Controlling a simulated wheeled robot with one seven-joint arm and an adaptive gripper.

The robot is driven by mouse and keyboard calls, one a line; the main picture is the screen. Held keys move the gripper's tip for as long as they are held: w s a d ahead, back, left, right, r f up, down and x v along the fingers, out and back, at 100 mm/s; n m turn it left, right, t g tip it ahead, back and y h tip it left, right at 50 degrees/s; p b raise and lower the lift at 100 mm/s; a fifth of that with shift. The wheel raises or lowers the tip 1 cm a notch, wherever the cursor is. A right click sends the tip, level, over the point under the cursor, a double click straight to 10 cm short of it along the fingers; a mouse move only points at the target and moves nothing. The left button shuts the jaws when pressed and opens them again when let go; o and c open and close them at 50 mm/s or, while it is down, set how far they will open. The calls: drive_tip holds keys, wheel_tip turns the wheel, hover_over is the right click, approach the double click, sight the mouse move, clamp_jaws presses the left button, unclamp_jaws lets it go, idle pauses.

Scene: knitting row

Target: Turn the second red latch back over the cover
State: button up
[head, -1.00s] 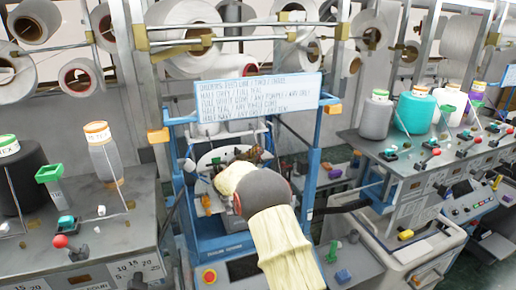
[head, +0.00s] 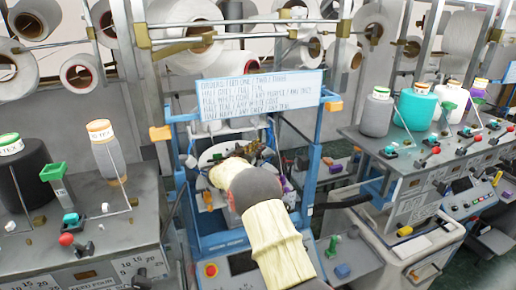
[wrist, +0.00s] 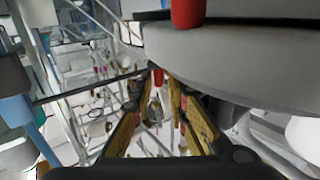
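In the wrist view a large pale grey round cover (wrist: 235,60) fills the upper right, seen edge-on. A red latch (wrist: 187,12) stands at its upper edge. A second, smaller red piece (wrist: 158,77), likely a latch, shows under the cover's left edge, in line with the gap between my fingertips. My gripper (wrist: 157,100) has its two yellow-brown fingers apart, with no object visibly held; whether they touch the red piece cannot be told. In the head view my gripper (head: 254,149) is at the pale round plate (head: 211,155) inside the blue frame, and my arm hides much of it.
A blue frame (head: 310,178) with a white sign (head: 262,88) surrounds the work area. A left bench (head: 95,225) holds a dark cone (head: 22,180) and a grey cone (head: 107,155). A right bench (head: 400,150) carries several cones and levers. Yarn rolls hang behind.

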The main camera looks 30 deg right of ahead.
drive_tip(key=shift+o, duration=1.1)
drive_tip(key=shift+f, duration=0.1)
drive_tip(key=shift+v, duration=3.8)
